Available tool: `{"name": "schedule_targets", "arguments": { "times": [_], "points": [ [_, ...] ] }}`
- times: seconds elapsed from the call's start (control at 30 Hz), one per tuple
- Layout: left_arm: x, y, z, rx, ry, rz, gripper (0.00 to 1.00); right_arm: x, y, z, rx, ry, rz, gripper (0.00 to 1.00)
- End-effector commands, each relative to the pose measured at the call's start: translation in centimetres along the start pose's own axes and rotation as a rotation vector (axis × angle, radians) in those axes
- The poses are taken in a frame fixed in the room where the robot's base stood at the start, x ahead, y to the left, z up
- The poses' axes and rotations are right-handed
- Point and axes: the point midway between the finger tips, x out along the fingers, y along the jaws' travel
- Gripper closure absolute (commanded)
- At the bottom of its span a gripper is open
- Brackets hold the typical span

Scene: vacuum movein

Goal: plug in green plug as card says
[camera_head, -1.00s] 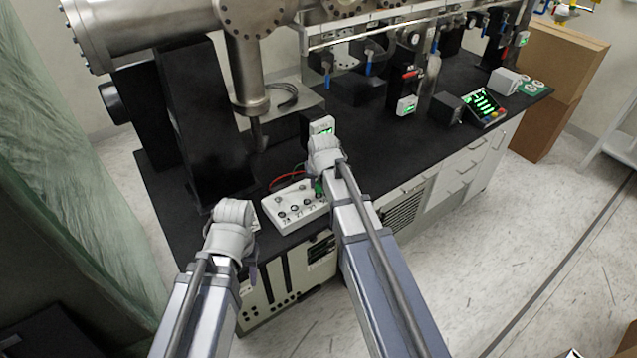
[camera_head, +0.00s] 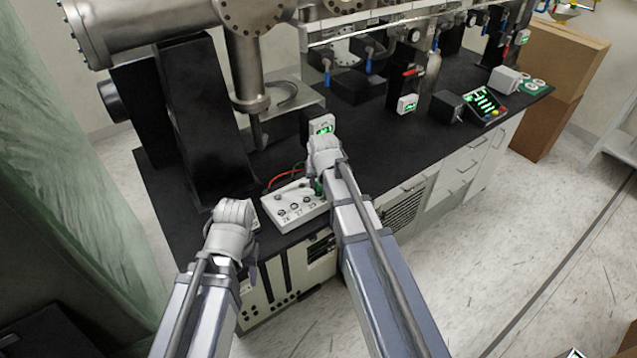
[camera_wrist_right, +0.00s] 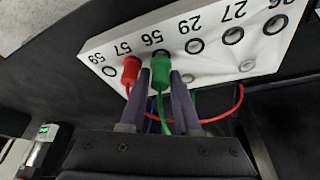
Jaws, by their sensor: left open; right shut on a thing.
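The green plug (camera_wrist_right: 160,72) is between the fingers of my right gripper (camera_wrist_right: 161,92), which is shut on it. Its tip is at the socket under the number 56 on the white socket panel (camera_wrist_right: 212,62); I cannot tell how deep it sits. A red plug (camera_wrist_right: 131,72) stands beside it at the number 57. Sockets by 59, 29, 27 and 26 look empty. In the head view the panel (camera_head: 284,222) lies at the bench's front edge, partly hidden by my right gripper (camera_head: 320,180). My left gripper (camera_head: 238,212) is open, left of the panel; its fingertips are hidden. I cannot make out the card.
The black bench top (camera_head: 365,150) carries metal vacuum pipes (camera_head: 246,70) and black blocks. A small box with a green display (camera_head: 321,125) stands behind my right gripper. Red and green cables run behind the panel. A lit control panel (camera_head: 485,106) is far right.

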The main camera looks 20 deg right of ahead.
Motion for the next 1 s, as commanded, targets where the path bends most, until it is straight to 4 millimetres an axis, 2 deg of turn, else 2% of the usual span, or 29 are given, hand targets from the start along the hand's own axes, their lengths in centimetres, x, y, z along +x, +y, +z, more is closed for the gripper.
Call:
{"name": "schedule_targets", "arguments": {
  "times": [0.9,0.93,1.0],
  "points": [
    [1.4,0.1,-0.1,0.0,0.0,0.0,0.5,1.3,0.0,0.5,0.0,0.001,0.0,1.0],
    [1.3,0.1,-0.1,0.0,0.0,0.0,0.5,1.2,0.0,0.5,0.0,0.001,0.0,0.67],
    [1.3,0.1,-0.1,0.0,0.0,0.0,0.5,1.2,0.0,0.5,0.0,0.001,0.0,0.6]
  ]
}}
